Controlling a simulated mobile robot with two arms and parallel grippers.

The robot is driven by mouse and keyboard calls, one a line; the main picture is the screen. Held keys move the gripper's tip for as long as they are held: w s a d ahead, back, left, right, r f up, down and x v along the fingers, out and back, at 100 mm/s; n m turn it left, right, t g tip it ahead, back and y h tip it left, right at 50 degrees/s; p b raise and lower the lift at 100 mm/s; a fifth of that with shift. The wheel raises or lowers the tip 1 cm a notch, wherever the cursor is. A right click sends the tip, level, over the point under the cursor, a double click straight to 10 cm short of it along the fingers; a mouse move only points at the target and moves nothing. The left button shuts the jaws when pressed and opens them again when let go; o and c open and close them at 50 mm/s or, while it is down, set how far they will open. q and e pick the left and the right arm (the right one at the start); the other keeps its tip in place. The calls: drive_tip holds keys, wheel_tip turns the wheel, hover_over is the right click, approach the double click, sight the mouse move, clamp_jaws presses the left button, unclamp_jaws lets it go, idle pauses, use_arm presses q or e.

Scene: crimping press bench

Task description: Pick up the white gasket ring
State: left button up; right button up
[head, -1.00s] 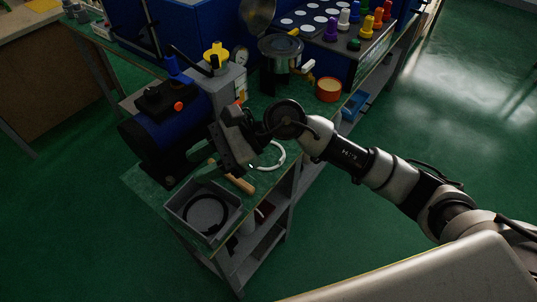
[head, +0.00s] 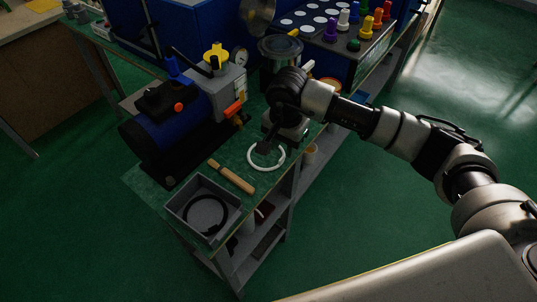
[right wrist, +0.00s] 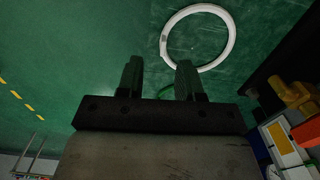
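The white gasket ring (head: 267,169) lies flat on the green bench top. My right gripper (head: 266,146) points down over the ring's far part in the head view. In the right wrist view my right gripper (right wrist: 160,76) has its two fingers spread with nothing held between them. My left gripper is not in view.
A grey tray (head: 171,208) with a black ring (head: 217,222) inside stands at the bench's near end. A wooden-handled tool (head: 232,177) lies between tray and ring. A blue pump (head: 160,133) stands left. A metal pot (head: 281,48) stands behind my right arm.

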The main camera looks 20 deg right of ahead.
sight(282, 158)
wheel_tip(282, 158, down, 5)
drive_tip(key=shift+w+a+r+p, duration=0.1)
drive_tip(key=shift+a+p, duration=0.05)
drive_tip(key=shift+p, duration=0.15)
clamp_jaws()
